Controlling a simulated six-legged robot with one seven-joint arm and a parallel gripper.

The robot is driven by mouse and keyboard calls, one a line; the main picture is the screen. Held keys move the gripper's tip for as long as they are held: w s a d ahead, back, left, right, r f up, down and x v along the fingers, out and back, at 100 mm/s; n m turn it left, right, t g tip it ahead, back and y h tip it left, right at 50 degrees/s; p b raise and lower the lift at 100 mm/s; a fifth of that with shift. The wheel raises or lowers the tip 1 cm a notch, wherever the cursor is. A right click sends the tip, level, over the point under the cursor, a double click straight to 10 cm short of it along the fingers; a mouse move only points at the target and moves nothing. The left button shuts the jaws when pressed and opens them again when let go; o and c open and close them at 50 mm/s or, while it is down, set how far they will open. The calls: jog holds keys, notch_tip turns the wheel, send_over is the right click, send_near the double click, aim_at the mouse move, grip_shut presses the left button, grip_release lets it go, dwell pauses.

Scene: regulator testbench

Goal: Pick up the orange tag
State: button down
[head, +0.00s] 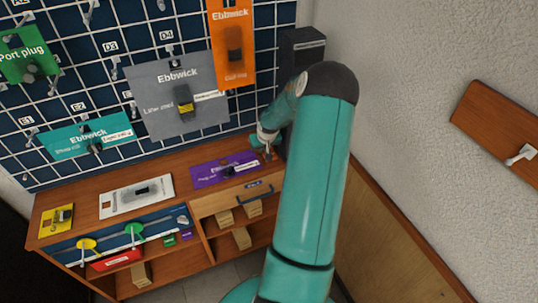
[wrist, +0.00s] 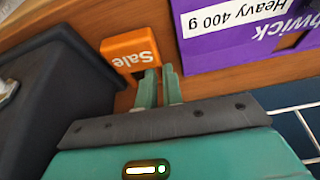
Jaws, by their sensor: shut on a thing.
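The orange tag (wrist: 128,48), marked "Sale", shows in the wrist view against the wooden bench top. My gripper (wrist: 160,74) has its two teal fingers at the tag's lower right edge, shut on it. The exact grip on the tag is partly hidden by the fingers. In the head view my gripper (head: 267,154) is low over the right end of the bench, beside the purple package; I cannot make out the tag there.
The purple package (wrist: 240,30) lies just right of the tag in the wrist view, and a dark box (wrist: 50,95) stands to the left. In the head view, an orange package (head: 236,70) and a grey package (head: 160,92) hang on the pegboard above. A white package (head: 137,196) lies on the bench.

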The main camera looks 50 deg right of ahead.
jog(key=shift+r, duration=0.55)
notch_tip(320, 180, up, 2)
jog(key=shift+d+r, duration=0.1)
jog(key=shift+r, duration=0.05)
jog(key=s+a+r, duration=0.6)
jog(key=a+r, duration=0.3)
jog(key=a, duration=0.3)
jog(key=shift+s+a+r, duration=0.15)
jog(key=shift+a+r, duration=0.15)
jog(key=shift+a, duration=0.05)
